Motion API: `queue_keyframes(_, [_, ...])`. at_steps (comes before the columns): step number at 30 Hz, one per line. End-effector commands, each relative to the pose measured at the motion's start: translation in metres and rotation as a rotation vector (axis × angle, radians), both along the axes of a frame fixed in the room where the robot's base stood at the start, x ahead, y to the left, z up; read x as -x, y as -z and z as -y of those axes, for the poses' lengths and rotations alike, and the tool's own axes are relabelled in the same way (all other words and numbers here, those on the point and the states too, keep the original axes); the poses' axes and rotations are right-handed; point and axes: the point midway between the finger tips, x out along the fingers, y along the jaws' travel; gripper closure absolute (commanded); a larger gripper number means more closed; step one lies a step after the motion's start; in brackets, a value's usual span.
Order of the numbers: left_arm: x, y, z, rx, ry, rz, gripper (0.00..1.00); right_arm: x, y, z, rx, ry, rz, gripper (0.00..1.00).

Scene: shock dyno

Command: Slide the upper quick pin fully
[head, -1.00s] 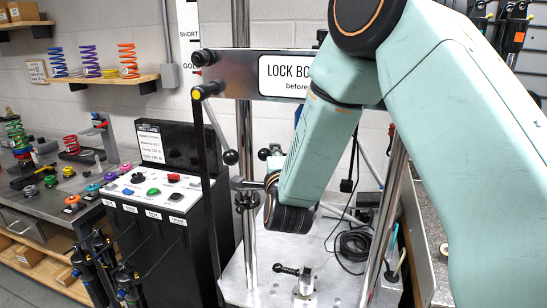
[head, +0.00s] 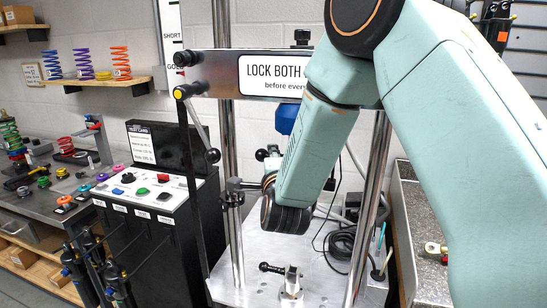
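A dyno stands in the middle, with two steel columns and a silver crossbar (head: 215,70). My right arm comes in from the right and its teal wrist covers the area under the crossbar. Dark round knobs (head: 262,154) show just left of that wrist; I cannot tell whether they belong to the upper quick pin. My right gripper is mostly hidden behind the wrist; I cannot make out its fingers or what they touch. On the base plate (head: 235,280), a pin with a black knob (head: 270,267) sits in a metal clevis (head: 291,284). My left gripper is out of view.
A black control cabinet (head: 165,210) stands left of the dyno. A black lever with a yellow cap (head: 180,94) hangs at the crossbar's left end. A blue part (head: 286,119) shows behind my arm. A workbench (head: 60,215) with springs is far left; a grey counter (head: 418,215) is right.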

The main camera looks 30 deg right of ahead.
Motion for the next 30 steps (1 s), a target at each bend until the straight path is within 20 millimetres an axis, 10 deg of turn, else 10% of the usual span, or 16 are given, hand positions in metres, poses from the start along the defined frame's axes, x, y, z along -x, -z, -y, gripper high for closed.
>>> queue_keyframes(17, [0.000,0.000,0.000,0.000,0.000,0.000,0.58,0.003,-0.001,0.000,0.001,-0.002,0.004,0.58])
queue_keyframes(30, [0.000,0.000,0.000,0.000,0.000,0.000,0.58,0.067,-0.001,-0.034,0.004,-0.006,0.000,0.58])
